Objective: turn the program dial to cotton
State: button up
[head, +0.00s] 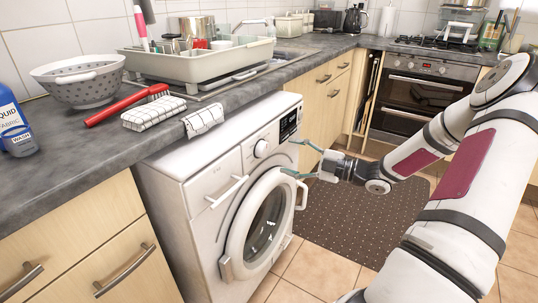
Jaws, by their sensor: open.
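The white washing machine (196,215) stands under the worktop, its front turned to the right. Its round program dial (261,149) is on the upper front panel, left of a dark display (289,124). The dial's pointer and the cotton mark are too small to read. My gripper (292,157) is open, with two thin greenish fingers apart and pointing left towards the machine front. It is to the right of the dial, with a gap between them in the picture. The round door (265,225) looks shut, with its handle (301,195) below the fingers.
The detergent drawer handle (227,191) sticks out left of the dial. A checked cloth (203,119) hangs over the worktop edge above the machine. A dark dotted mat (345,225) lies on the tiled floor. A red brush (128,104) and colander (78,81) are on the worktop.

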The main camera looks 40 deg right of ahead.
aim_at(267, 150)
jog(key=b+x, duration=0.1)
jog(key=x, duration=0.6)
jog(key=shift+w+a+b, duration=0.1)
jog(key=shift+w+b, duration=0.15)
jog(key=shift+b, duration=0.05)
jog(key=c, duration=1.2)
